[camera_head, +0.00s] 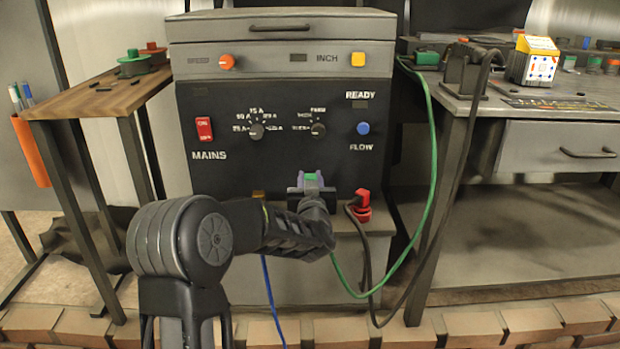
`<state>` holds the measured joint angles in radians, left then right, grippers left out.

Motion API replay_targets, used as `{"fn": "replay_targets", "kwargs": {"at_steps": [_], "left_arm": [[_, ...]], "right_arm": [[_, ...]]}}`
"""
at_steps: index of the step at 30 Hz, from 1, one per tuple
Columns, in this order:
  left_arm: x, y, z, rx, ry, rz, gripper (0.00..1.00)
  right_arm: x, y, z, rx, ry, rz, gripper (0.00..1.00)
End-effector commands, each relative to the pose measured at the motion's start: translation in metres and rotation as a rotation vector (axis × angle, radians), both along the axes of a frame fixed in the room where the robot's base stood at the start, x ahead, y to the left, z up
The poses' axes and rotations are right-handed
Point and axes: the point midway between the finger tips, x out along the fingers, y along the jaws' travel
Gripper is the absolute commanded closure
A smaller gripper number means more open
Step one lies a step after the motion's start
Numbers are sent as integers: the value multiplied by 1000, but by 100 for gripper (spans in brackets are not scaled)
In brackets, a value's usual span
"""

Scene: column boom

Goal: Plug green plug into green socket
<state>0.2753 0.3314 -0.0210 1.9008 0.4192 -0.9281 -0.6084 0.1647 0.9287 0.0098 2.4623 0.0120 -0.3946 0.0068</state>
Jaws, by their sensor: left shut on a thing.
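My left gripper (312,188) reaches in low from the left and is shut on the green plug (311,177), which it holds against or just in front of the lower part of the machine's dark front panel (290,165). Only a little green shows between the fingers. The green socket is not visible; the gripper and plug cover that area. I cannot tell whether the plug is touching or inside a socket. A green cable (437,190) loops down from the right-hand bench and up behind my wrist. My right gripper is not in view.
A red plug (361,206) with a dark cable (366,262) sits just right of my gripper. A blue cable (268,285) hangs behind my arm. A wooden table (90,97) stands left, a grey bench (520,105) right. A brick edge (440,328) runs along the front.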

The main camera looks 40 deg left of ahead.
Motion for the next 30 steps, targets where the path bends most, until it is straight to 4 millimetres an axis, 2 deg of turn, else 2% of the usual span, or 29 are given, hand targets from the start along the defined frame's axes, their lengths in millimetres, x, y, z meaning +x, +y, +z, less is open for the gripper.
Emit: {"fn": "replay_targets", "kwargs": {"at_steps": [1, 3, 10, 30], "left_arm": [[0, 0, -10, 0, 0, 0, 100], [0, 0, -17, 0, 0, 0, 100], [0, 0, -33, 1, -1, 0, 100], [0, 0, -34, 0, -1, 0, 100]], "right_arm": [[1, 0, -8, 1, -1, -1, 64], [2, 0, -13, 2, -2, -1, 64], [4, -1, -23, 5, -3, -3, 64], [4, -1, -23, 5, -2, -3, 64]]}}
